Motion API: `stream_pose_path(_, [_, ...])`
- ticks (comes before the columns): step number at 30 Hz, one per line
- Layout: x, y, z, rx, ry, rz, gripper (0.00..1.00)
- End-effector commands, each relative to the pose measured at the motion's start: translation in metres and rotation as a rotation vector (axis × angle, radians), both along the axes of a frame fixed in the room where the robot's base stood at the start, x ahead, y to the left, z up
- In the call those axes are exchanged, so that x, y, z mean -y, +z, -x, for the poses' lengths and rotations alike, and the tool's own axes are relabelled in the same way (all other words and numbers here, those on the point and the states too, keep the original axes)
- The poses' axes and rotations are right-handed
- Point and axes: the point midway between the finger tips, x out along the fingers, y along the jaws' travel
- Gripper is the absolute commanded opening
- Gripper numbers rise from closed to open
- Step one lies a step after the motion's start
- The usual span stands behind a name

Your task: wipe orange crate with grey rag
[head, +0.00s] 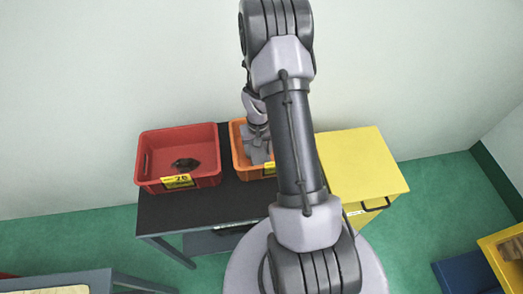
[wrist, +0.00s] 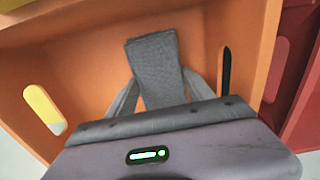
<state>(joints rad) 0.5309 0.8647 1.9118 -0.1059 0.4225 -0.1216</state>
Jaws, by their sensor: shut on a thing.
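The orange crate (head: 238,153) stands on a dark table against the wall, partly hidden behind my arm in the head view. Its inside fills much of the wrist view (wrist: 80,65), with a slotted handle hole in each side wall. The grey rag (wrist: 157,65) hangs between the fingers of my gripper (wrist: 162,95), which is shut on it. My gripper (head: 257,150) is inside the crate's outline in the head view. I cannot tell whether the rag touches the crate.
A red crate (head: 210,180) with a dark casting (head: 185,164) in it stands left of the orange crate on the black table (head: 190,212). A yellow cabinet (head: 362,160) stands to the right. A yellow bin (head: 492,250) and blue box (head: 465,276) are at lower right.

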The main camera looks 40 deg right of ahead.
Motion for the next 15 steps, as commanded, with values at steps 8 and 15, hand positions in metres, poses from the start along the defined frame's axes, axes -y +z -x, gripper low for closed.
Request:
stream_pose_path(8, [-0.005,0.016,-0.008,0.003,0.002,0.001,0.23])
stream_pose_path(15, [-0.009,0.041,-0.012,0.001,0.004,0.0,0.23])
